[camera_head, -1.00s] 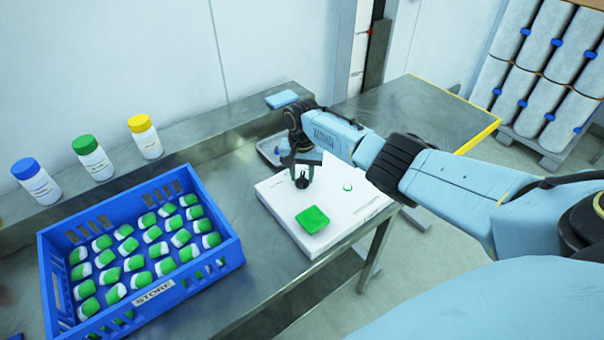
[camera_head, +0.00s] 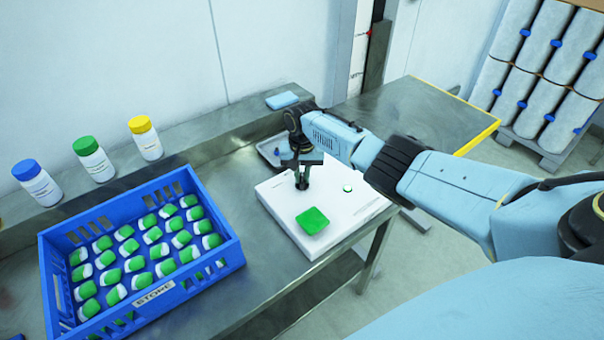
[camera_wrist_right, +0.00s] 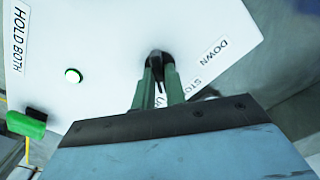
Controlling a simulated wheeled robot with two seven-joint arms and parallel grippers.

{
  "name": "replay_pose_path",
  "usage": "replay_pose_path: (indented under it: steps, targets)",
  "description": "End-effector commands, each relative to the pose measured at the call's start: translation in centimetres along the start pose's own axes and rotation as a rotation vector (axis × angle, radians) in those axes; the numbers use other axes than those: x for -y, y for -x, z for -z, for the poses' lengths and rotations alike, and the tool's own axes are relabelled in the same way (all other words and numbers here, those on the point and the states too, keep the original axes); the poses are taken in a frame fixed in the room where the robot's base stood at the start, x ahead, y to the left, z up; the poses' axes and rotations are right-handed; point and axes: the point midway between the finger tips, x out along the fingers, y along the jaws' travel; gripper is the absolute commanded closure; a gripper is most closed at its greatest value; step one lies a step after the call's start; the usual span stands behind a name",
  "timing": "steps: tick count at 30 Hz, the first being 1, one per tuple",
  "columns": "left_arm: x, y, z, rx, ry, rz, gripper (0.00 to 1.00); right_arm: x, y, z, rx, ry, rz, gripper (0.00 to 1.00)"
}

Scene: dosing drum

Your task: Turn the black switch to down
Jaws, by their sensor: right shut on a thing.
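The black switch (camera_wrist_right: 158,56) sits on the white panel box (camera_head: 278,212). In the right wrist view it lies between the fingertips of my right gripper (camera_wrist_right: 160,70), which is shut on it. Labels reading DOWN (camera_wrist_right: 216,50) and a partly covered STOP are beside the switch, and the start of another label is mostly hidden by the fingers. In the head view my right gripper (camera_head: 301,183) points down onto the panel, and the switch is mostly hidden there. My left gripper is not in view.
A green square part (camera_head: 312,220) and a small green round button (camera_head: 347,188) are on the panel. A blue crate (camera_head: 225,262) of green-and-white pieces stands left. Bottles with blue, green and yellow caps stand behind it. A small tray (camera_head: 268,152) lies behind the panel.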

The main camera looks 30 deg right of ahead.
Motion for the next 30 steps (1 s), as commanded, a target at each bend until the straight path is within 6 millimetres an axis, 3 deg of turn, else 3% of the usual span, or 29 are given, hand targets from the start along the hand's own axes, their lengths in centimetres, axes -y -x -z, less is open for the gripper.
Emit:
replay_pose_path:
  steps: [30]
  targets:
    - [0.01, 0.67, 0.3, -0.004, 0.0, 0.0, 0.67, 0.06, 0.12, 0.09, -0.003, 0.943, 0.0, 1.0]
